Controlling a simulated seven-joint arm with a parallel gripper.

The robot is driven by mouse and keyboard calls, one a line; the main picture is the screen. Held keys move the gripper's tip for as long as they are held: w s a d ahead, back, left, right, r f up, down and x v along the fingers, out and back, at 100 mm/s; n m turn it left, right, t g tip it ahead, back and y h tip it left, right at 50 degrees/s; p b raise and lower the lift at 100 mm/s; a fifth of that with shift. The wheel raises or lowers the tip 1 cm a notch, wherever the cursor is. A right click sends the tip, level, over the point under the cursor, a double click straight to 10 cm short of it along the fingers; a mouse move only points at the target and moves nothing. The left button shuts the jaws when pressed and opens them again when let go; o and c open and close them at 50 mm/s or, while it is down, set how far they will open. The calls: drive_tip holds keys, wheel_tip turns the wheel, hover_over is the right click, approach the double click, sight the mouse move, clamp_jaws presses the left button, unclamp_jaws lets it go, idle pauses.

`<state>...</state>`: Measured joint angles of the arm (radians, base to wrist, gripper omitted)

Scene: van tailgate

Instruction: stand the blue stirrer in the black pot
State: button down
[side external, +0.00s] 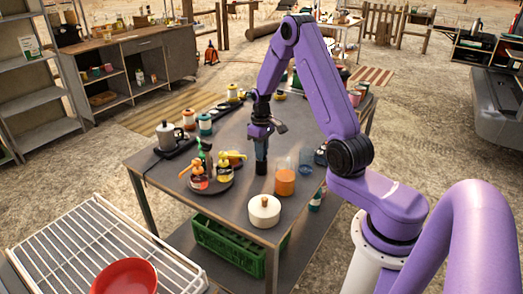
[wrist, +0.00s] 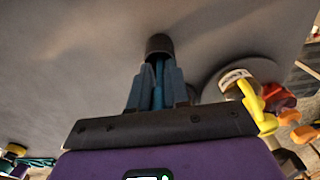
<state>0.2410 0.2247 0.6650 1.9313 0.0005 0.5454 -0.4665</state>
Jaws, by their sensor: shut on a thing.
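My gripper (side external: 261,146) points straight down over the grey table, and it also shows in the wrist view (wrist: 157,74). It is shut on the blue stirrer (wrist: 158,92), a thin blue shaft between the two blue-grey fingers. The black pot (wrist: 158,44) is a small dark cylinder just beyond the fingertips. In the side view the black pot (side external: 261,168) stands directly below the fingers. The stirrer's far end meets the pot's mouth in the wrist view; how deep it reaches is hidden.
Left of the pot is a round tray (side external: 222,187) of bottles with orange and yellow tops. An orange-filled jar (side external: 285,182) and a clear glass (side external: 306,158) stand close on the right. A white lidded pot (side external: 264,211) is in front. A moka pot (side external: 166,137) stands farther left.

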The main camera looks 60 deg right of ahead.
drive_tip(key=shift+f, duration=0.1)
drive_tip(key=c, duration=1.1)
unclamp_jaws()
